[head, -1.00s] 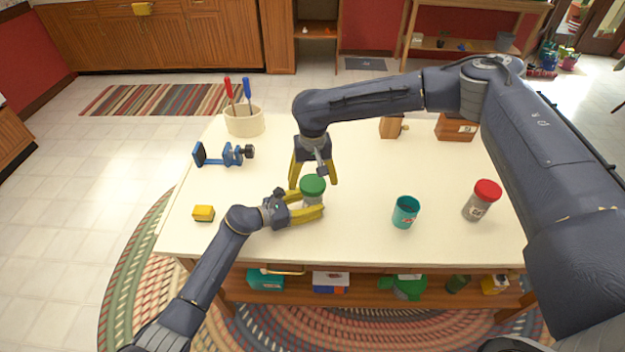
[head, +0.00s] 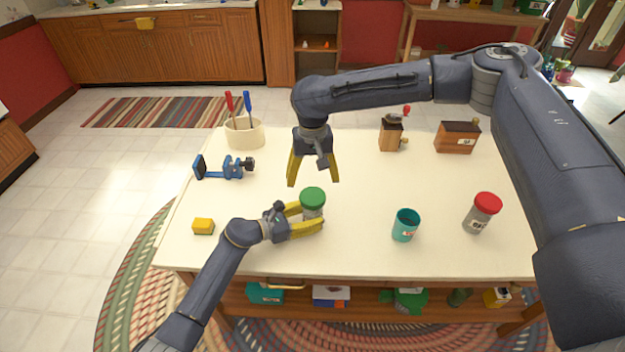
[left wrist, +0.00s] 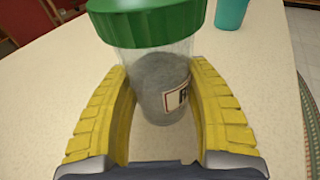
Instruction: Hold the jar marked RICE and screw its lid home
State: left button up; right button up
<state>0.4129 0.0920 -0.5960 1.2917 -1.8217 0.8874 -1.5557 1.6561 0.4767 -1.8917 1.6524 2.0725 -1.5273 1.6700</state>
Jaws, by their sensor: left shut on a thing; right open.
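The clear jar (head: 314,211) with grey contents stands upright on the table; in the left wrist view the jar (left wrist: 155,72) shows the edge of a label (left wrist: 179,98) with what looks like an R, the rest hidden. Its green lid (head: 312,197) sits on top and looks level; whether it is fully tight I cannot tell. It also shows in the left wrist view (left wrist: 148,24). My left gripper (head: 311,217) is shut on the jar's body, yellow fingers on both sides below the lid. My right gripper (head: 313,183) is open and empty, pointing down above the lid, apart from it.
A teal cup (head: 405,226) and a red-lidded jar (head: 480,216) stand to the right. A blue clamp-like tool (head: 226,168), a yellow block (head: 203,226) and a cream crock (head: 244,134) are left. A grinder (head: 391,134) and a wooden box (head: 457,138) stand at the back.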

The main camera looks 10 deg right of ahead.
jog(key=shift+r, duration=0.15)
pick_arm(q)
jog(key=o, duration=1.2)
